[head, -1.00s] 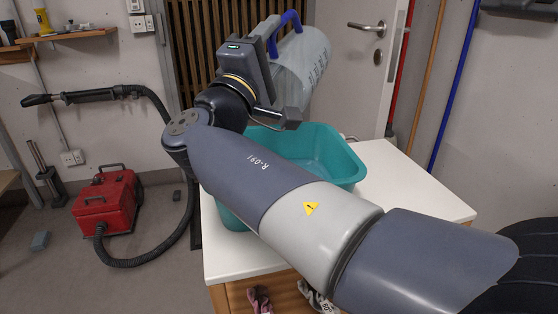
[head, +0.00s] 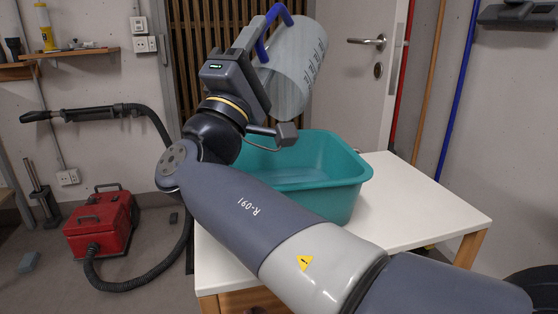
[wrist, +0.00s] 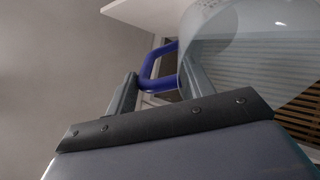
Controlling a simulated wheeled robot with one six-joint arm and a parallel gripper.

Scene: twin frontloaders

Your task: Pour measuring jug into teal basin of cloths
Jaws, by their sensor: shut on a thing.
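The measuring jug (head: 299,68) is clear with printed marks and a blue handle (head: 268,33). It is tilted and held above the teal basin (head: 345,176), which stands on a white-topped table. My gripper (wrist: 158,88) is shut on the blue handle in the wrist view. The jug's clear wall (wrist: 240,45) fills the upper right of that view. I cannot tell whether liquid is leaving the jug.
The white table top (head: 430,205) is bare to the right of the basin. A red vacuum (head: 100,222) with a black hose stands on the floor at left. A white door (head: 352,85) and slatted panel are behind. Blue and orange poles lean at right.

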